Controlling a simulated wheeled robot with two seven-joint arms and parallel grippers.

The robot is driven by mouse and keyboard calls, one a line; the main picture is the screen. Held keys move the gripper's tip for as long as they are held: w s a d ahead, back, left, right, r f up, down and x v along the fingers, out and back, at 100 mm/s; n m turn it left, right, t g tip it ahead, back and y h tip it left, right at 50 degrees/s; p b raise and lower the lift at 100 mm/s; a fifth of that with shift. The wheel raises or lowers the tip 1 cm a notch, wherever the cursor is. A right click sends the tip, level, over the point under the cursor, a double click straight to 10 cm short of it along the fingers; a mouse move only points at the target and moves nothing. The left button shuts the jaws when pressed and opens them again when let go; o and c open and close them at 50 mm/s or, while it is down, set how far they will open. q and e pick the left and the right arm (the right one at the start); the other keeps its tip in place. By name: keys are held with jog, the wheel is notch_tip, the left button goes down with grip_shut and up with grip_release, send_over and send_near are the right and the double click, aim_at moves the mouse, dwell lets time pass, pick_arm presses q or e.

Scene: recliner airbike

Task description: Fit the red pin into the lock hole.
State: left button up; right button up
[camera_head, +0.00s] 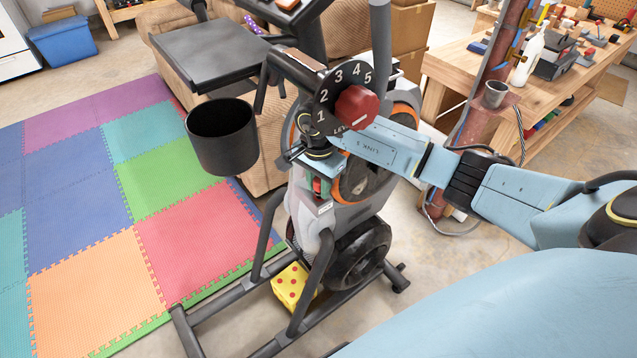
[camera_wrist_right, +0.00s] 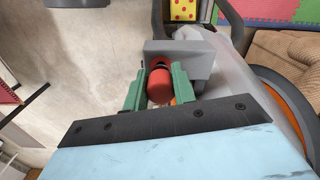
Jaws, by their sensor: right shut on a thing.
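The red pin (camera_wrist_right: 160,86) is between the green fingers of my right gripper (camera_wrist_right: 159,90), which is shut on it in the right wrist view. The pin's rounded red end faces the camera. A grey block (camera_wrist_right: 205,62) on the bike sits just beyond the pin, with a dark recess and another red patch in it. I cannot tell whether the pin touches the lock hole or is inside it. In the head view my right gripper (camera_head: 318,186) is low at the bike's front frame, and the pin shows only as a small red spot. My left gripper is not in view.
The exercise bike has a numbered dial with a red knob (camera_head: 356,107) above my wrist. A black cup holder (camera_head: 222,140) is to the left. A yellow dotted cube (camera_head: 292,286) lies beneath the frame. A workbench (camera_head: 455,65) stands at right, behind a reddish post.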

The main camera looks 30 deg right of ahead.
jog(key=shift+f+b, duration=0.75)
jog(key=shift+f, duration=0.15)
jog(key=o, duration=1.1)
jog(key=shift+r, duration=0.1)
jog(key=shift+r, duration=0.1)
notch_tip(320, 180, up, 7)
jog(key=shift+r, duration=0.15)
